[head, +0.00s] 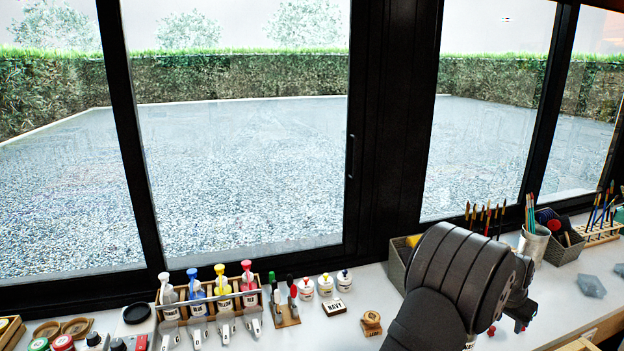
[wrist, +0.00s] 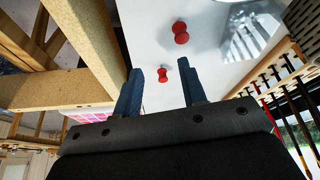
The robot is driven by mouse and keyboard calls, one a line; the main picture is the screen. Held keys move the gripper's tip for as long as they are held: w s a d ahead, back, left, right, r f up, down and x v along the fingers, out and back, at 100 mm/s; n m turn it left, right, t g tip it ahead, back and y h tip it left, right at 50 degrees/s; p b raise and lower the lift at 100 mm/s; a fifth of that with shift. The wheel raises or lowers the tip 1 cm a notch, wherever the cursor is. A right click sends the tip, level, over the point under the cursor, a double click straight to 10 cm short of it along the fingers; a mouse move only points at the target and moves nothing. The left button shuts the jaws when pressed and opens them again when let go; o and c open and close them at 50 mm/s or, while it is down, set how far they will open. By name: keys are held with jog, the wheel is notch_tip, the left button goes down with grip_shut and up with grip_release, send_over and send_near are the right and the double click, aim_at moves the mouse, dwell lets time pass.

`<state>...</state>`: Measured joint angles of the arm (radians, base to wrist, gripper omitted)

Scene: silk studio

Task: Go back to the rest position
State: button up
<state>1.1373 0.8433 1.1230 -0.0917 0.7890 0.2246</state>
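My gripper (wrist: 161,68) shows in the wrist view with its two dark blue fingers apart and nothing held between them. A small red knob-like piece (wrist: 162,75) appears in the gap between the fingertips, touching neither; its depth is hard to tell. A second red piece (wrist: 180,32) lies farther out on the white tabletop (wrist: 140,25). In the head view my dark arm is bent low over the right part of the table and hides most of the gripper. One red piece (head: 492,330) shows beside the arm.
Wooden beams (wrist: 85,95) stand close left of the fingers in the wrist view, and a wooden rack (wrist: 290,75) is at right. In the head view, a pump-bottle rack (head: 212,305), a wooden stamp (head: 371,322) and a brush cup (head: 533,243) line the table below the windows.

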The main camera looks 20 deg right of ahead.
jog(key=s+r, duration=0.6)
jog(key=s, duration=0.2)
notch_tip(320, 180, up, 10)
jog(key=w+a+n, duration=0.2)
jog(key=w+a, duration=0.6)
jog(key=w, duration=0.4)
jog(key=w+a+n+t+y, duration=0.1)
jog(key=w+a+n, duration=0.1)
jog(key=w+a, duration=0.7)
jog(key=w, duration=0.4)
jog(key=shift+a+n+t, duration=0.25)
jog(key=shift+n+t, duration=0.05)
jog(key=shift+o, duration=0.2)
dwell(0.9)
